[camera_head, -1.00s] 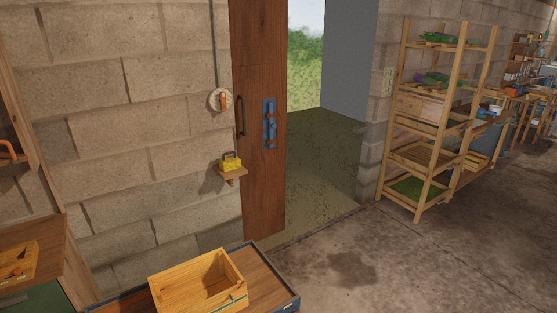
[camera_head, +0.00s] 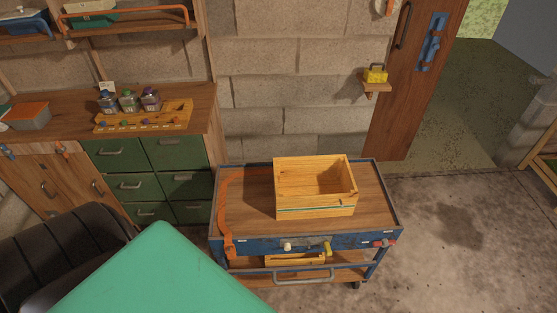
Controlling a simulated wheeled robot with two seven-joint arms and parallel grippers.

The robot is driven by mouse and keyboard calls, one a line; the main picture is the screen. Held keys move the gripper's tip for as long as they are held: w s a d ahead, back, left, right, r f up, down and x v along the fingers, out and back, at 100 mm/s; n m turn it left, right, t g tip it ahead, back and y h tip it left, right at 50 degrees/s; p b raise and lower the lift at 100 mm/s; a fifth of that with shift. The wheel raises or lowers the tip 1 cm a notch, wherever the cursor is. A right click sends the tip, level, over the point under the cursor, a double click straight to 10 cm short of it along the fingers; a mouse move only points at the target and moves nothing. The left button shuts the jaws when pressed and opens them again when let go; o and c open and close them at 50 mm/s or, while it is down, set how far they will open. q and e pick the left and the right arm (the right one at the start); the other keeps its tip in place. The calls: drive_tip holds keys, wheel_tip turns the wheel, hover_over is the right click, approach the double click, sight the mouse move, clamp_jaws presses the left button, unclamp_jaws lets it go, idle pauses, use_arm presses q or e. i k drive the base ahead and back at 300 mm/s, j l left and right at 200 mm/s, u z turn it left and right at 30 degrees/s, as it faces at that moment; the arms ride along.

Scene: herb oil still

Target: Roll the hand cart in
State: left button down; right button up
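A wheeled cart (camera_head: 375,205) with a wooden top, blue metal frame and lower shelf stands on the concrete floor in the middle of the head view, close to the block wall. An open wooden crate (camera_head: 315,208) sits on its top. An orange bar or hose (camera_head: 224,205) runs along the cart's left side. A grey handle (camera_head: 303,278) crosses its near side, and one dark caster (camera_head: 355,285) shows at the lower right. Neither of my grippers is in view.
The wooden door (camera_head: 412,90) stands beside an open doorway to grass at the upper right. A wooden bench with green drawers (camera_head: 125,184), bearing several jars, is to the left. The floor right of the cart (camera_head: 450,250) is clear.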

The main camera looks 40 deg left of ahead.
sight(249, 212)
drive_tip(key=u, duration=0.75)
